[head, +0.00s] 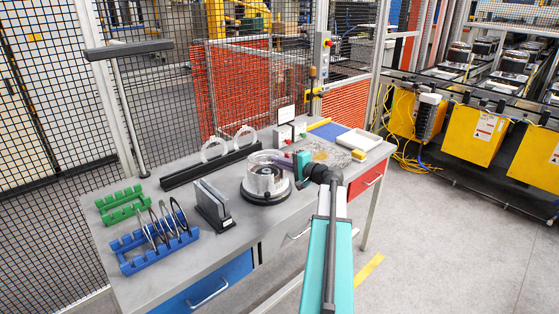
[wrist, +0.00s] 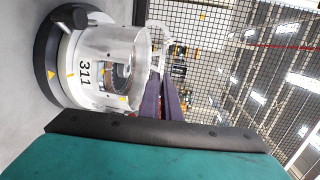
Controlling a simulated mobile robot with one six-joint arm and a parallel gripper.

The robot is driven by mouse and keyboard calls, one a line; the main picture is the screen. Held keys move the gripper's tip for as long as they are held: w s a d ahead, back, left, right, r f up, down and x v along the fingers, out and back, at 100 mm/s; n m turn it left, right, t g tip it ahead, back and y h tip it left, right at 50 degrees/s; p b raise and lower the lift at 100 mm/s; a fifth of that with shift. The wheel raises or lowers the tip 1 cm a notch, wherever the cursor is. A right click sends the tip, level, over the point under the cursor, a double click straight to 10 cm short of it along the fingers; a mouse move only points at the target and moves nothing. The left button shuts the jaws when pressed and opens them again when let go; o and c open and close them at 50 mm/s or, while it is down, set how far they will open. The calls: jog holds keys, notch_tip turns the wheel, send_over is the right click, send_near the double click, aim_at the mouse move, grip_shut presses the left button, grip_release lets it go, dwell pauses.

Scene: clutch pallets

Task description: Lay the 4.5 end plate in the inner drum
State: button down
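The clear inner drum (head: 264,178) stands upright on a round black-and-white base on the bench. In the wrist view the drum (wrist: 112,50) lies sideways in the picture, with the number 311 on its white base. A dark and brownish ring shape shows inside it. My gripper (head: 284,162) has its purple fingers at the drum's upper rim, on the right. In the wrist view the fingers of my gripper (wrist: 163,82) are slightly apart, with background between them and no plate visible there. Several thin ring plates (head: 166,225) stand in the blue rack; I cannot read which is 4.5.
A green rack (head: 120,204), a dark holder with grey plates (head: 212,203) and a black rail with two clear rings (head: 212,164) stand around the drum. A white tray (head: 358,141) lies at the right. Mesh fencing (head: 50,100) stands behind the bench.

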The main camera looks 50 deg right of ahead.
aim_at(279, 181)
jog(key=shift+f, duration=0.7)
jog(key=shift+f+b, duration=2.1)
jog(key=shift+b, duration=0.1)
jog(key=c, duration=1.9)
grip_release()
jog(key=shift+f, duration=0.1)
jog(key=shift+s, duration=0.1)
